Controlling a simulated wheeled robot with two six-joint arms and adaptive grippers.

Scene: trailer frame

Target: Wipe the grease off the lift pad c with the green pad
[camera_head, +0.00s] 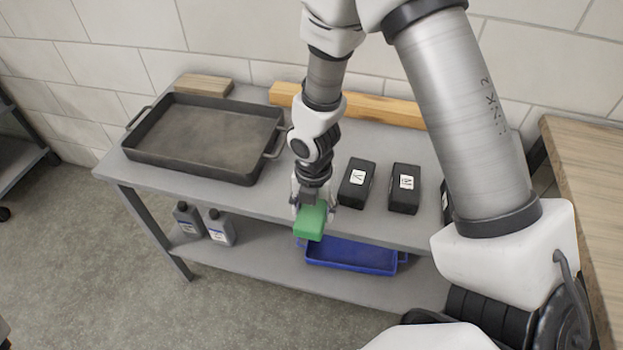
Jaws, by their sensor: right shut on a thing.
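My right gripper (314,204) is shut on the green pad (310,223) and holds it at the front edge of the grey table (232,200). Two black blocks with white labels stand to the right of the gripper, a left one (350,192) and a middle one (404,198). A third black block (446,207) is mostly hidden behind my arm. The labels are too small to read surely, so I cannot tell which one is lift pad c. I see no clear grease on them. My left gripper is not in view.
A dark tray with handles (180,172) fills the table's left. A wooden block (204,85) and a long wooden beam (375,108) lie at the back. A blue tray (350,264) and two grey bottles (221,236) stand on the lower shelf. A wooden worktop (588,150) is at the right.

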